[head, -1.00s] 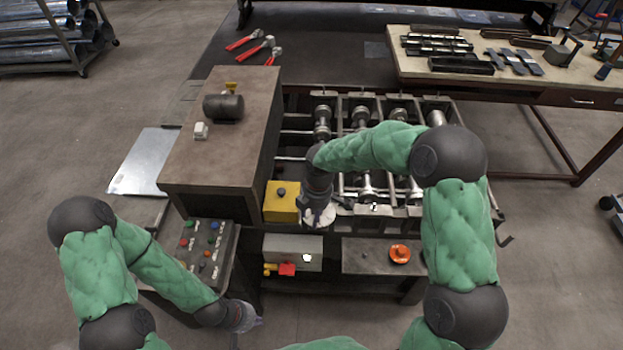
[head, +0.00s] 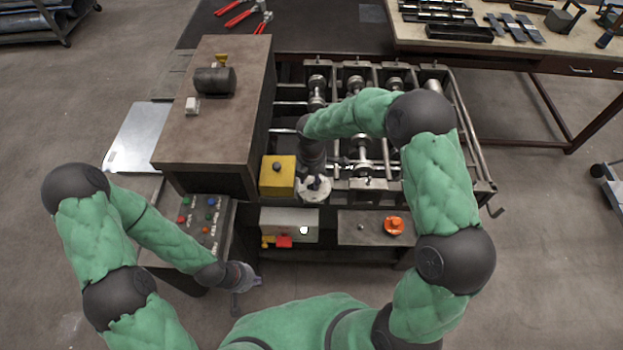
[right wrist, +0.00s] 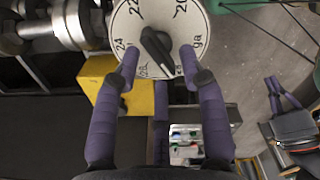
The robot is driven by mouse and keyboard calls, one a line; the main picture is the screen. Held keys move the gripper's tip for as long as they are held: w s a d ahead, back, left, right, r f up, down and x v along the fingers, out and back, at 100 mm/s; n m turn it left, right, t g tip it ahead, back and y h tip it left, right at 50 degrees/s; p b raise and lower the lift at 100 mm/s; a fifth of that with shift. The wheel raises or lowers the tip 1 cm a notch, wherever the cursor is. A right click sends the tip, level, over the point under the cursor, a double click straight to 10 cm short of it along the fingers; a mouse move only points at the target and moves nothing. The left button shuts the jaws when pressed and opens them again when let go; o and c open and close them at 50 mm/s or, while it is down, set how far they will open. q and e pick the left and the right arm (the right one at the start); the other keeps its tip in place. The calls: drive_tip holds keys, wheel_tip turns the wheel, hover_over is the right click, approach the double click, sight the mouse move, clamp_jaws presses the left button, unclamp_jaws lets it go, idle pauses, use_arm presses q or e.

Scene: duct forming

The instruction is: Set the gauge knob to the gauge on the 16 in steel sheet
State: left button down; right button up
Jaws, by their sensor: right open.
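The gauge knob (right wrist: 158,48) is a black bar knob on a white round dial (right wrist: 215,12) marked 20, 22, 24, 26, 28 and "ga" in the right wrist view. I cannot tell which end of the knob is the pointer. The dial also shows in the head view (head: 314,192). My right gripper (right wrist: 159,57) is open, its purple fingers on either side of the knob, apparently apart from it. The steel sheet (head: 137,138) lies flat left of the brown machine housing; no gauge marking is readable on it. My left gripper (head: 248,279) hangs low near the button panel; its jaws are unclear.
A yellow box (head: 277,180) with a black button is just left of the dial. A button panel (head: 203,220), a grey box (head: 290,222) and an orange-red knob (head: 393,226) are along the front. Forming rollers (head: 360,150) lie behind the dial. A workbench (head: 480,55) stands back right.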

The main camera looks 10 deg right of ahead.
drive_tip(key=shift+f, duration=0.5)
clamp_jaws()
